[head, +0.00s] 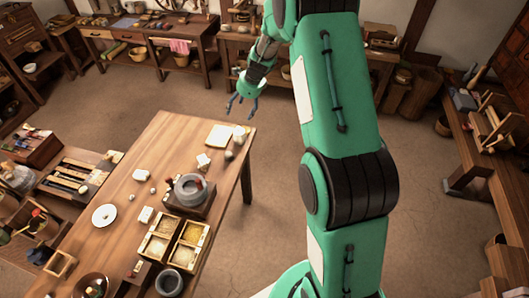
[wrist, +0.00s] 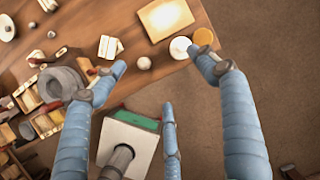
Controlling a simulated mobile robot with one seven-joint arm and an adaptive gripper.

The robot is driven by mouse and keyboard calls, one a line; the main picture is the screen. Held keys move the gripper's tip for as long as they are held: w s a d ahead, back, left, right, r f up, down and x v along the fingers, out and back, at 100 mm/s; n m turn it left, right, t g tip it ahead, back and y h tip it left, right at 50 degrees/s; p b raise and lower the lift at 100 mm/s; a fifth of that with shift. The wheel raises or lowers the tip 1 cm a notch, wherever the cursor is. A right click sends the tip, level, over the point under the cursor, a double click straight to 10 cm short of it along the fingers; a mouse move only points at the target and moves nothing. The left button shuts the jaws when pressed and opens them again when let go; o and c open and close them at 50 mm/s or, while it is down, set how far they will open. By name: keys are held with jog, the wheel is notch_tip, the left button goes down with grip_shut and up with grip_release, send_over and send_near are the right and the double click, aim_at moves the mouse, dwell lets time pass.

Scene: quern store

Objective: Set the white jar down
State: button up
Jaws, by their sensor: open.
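A round whitish thing, which looks like the white jar (head: 238,139), stands on the wooden table (head: 125,190) near its far right corner. In the wrist view the white jar (wrist: 180,47) shows from above, close to the table edge and beside a round orange-yellow thing (wrist: 203,37). My gripper (head: 241,108) is open and empty, with its fingers spread. It hangs above and beyond that table corner, apart from the jar. In the wrist view the fingers of my gripper (wrist: 165,72) frame the table edge with nothing between them.
A pale flat board (head: 219,136) lies beside the jar, and a small pale ball (wrist: 144,63) sits nearby. A grey stone quern (head: 190,188) and a divided wooden box (head: 174,240) stand farther along the table. Bare floor lies right of the table; benches line the walls.

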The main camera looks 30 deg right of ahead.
jog(key=s+a+r+n+h, duration=0.1)
jog(key=s+a+r+n, duration=0.5)
jog(key=s+r, duration=0.6)
jog(key=s+a+r+n, duration=0.6)
jog(key=s+r, duration=0.4)
jog(key=r, duration=0.4)
jog(key=s+a+r+n+t, duration=0.1)
jog(key=s+n, duration=0.5)
jog(key=s, duration=0.7)
jog(key=s+a+r+n+t+h, duration=0.1)
jog(key=s+n, duration=0.5)
jog(key=s, duration=0.8)
jog(key=shift+s+a+r, duration=0.15)
jog(key=shift+a+r, duration=0.7)
jog(key=shift+a, duration=0.25)
notch_tip(320, 180, down, 2)
jog(key=shift+f+b, duration=0.1)
jog(key=shift+b, duration=1.05)
